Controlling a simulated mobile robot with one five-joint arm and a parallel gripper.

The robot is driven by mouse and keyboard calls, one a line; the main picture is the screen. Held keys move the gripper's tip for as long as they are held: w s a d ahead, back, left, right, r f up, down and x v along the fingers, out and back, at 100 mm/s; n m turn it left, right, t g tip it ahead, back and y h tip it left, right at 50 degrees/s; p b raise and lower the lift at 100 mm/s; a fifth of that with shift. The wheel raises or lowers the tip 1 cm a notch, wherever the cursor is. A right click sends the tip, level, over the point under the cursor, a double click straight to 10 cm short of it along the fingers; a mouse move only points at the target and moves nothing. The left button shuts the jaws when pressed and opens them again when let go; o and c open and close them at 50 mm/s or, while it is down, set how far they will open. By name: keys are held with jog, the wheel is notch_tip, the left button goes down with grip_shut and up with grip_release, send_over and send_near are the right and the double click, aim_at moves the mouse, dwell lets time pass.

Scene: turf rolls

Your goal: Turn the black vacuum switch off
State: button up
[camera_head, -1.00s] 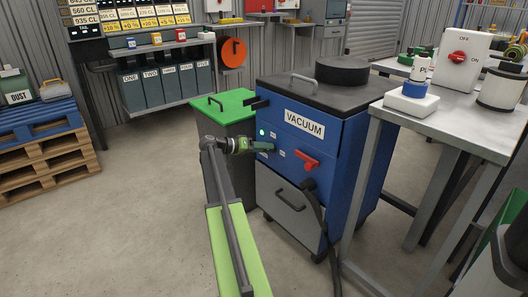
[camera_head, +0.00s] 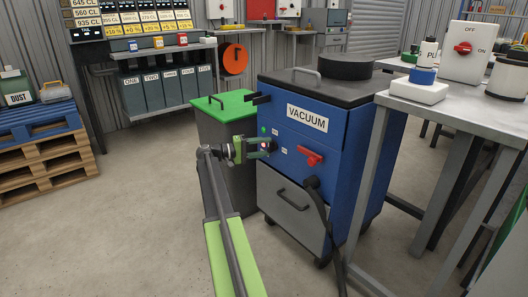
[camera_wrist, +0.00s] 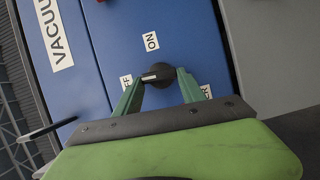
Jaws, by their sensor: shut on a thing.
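The blue vacuum cabinet (camera_head: 345,135) carries a white VACUUM label and a green light at its left. Its black switch (camera_wrist: 160,75) is a round knob with a white mark in the wrist view. The mark points left, towards a partly hidden label ending in "FF" (camera_wrist: 126,82). An ON label (camera_wrist: 151,41) is above the knob. My gripper (camera_wrist: 160,82) has its two green fingers on either side of the knob, shut on it. In the head view my gripper (camera_head: 262,148) is at the cabinet's left front and hides most of the knob.
A red lever (camera_head: 311,157) sits right of the knob, with a black hose (camera_head: 318,205) below it. A green-lidded bin (camera_head: 222,108) stands just left of the cabinet. A metal table (camera_head: 455,107) with another red switch is at right.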

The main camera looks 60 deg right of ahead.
jog(key=shift+w+n, duration=0.15)
jog(key=shift+n, duration=0.25)
jog(key=o, duration=1.4)
jog(key=shift+c, duration=0.2)
jog(key=v, duration=1.7)
jog(key=shift+f+b, duration=0.3)
jog(key=shift+a, duration=0.15)
